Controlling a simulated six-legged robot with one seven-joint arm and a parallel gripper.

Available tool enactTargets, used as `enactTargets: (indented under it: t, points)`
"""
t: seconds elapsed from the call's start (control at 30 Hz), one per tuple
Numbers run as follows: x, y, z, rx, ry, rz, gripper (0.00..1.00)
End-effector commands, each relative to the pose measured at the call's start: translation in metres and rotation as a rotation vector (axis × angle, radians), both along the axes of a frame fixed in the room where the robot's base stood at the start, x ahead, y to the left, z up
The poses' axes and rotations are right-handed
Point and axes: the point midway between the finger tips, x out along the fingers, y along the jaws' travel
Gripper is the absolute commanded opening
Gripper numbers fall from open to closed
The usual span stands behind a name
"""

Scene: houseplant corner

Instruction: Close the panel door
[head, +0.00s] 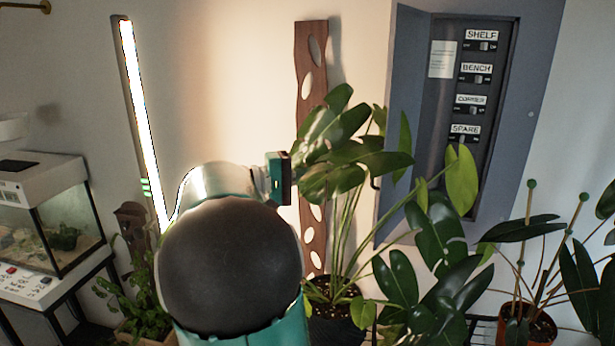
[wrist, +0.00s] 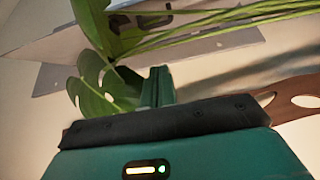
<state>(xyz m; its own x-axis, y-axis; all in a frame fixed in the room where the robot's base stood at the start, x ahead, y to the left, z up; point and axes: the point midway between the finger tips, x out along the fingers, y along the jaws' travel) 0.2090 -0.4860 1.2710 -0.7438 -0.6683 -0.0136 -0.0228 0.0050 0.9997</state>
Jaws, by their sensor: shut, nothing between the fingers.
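The grey-blue panel door (head: 407,62) stands open at the left side of the wall panel (head: 535,110), swung out from it and seen nearly edge-on. A small dark handle (head: 375,183) shows on its left edge, partly behind leaves. The panel's inside shows switches labelled SHELF, BENCH, CORNER and SPARE. My gripper (head: 286,175) is left of the door, apart from it in the picture, with large leaves between. In the wrist view my gripper (wrist: 160,86) is shut and empty, close to a green leaf. A grey surface behind the stems there may be the door.
A large-leaved potted plant (head: 340,145) stands before the door, its leaves covering the door's lower part. More plants (head: 535,270) stand at lower right. A wooden plank with holes (head: 311,95), a lit tube lamp (head: 140,110) and a terrarium (head: 65,220) are left.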

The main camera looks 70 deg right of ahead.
Motion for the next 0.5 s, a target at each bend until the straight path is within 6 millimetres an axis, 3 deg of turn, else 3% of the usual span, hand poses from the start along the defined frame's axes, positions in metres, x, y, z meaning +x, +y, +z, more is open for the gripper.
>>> enactTargets:
  t: [0.3,0.5]
  points:
    - [-0.05,-0.043,-0.002,0.002,-0.001,-0.001,0.0]
    - [-0.077,-0.04,-0.002,0.002,-0.002,0.004,0.0]
